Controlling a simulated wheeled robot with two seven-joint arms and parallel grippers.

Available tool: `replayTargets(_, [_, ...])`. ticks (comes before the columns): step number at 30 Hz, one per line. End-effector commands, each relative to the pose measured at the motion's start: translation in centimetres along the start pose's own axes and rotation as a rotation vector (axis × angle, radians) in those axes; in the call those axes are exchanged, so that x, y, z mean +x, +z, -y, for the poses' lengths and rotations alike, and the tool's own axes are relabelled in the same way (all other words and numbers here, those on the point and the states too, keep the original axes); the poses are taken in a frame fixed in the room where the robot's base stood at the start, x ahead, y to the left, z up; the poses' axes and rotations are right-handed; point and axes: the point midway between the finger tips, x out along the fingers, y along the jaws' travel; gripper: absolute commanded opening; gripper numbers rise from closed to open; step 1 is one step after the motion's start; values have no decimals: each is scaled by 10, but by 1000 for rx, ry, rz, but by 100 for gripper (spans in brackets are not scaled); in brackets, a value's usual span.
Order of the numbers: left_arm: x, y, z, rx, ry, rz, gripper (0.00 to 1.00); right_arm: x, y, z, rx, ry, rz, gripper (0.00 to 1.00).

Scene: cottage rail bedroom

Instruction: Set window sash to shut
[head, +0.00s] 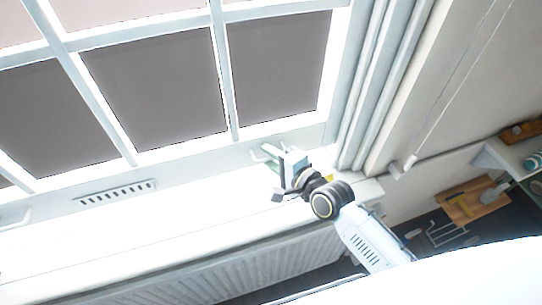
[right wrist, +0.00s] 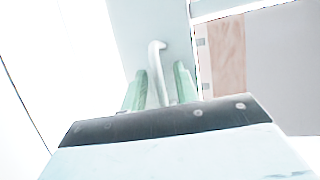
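The window sash (head: 150,170) is a white frame with grey panes across the upper left of the head view. A pale hook-shaped handle (head: 268,152) stands on its lower rail near the right end. My right gripper (head: 272,163) is at this handle. In the right wrist view, the handle (right wrist: 157,72) rises between the two greenish fingers of my right gripper (right wrist: 160,88). The fingers look apart, with narrow gaps beside the handle. Whether a finger touches it is unclear. How far the sash stands open cannot be told. My left gripper is not in view.
A second handle (head: 14,218) is at the far left, and a slotted vent (head: 116,193) sits on the lower rail. A bright sill (head: 150,240) and a radiator (head: 200,278) lie below. A pull cord (head: 408,163) hangs at the right, near shelves with a wooden board (head: 468,203).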

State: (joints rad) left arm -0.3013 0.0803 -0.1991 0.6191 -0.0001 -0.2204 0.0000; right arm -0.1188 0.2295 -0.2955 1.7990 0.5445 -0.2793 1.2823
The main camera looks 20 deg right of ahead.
Motion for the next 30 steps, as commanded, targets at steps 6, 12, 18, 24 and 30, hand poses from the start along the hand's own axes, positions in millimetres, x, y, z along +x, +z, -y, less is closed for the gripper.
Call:
replayTargets(6, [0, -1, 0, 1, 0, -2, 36, 0, 0, 0, 0, 0, 0, 30])
replayTargets(12, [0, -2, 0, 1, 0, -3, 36, 0, 0, 0, 0, 0, 0, 5])
replayTargets(18, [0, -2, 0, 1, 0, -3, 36, 0, 0, 0, 0, 1, 0, 0])
replayTargets(24, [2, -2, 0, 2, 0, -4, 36, 1, 0, -4, 0, 1, 0, 0])
replayTargets(30, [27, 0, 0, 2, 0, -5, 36, 8, -2, -41, 2, 11, 2, 0])
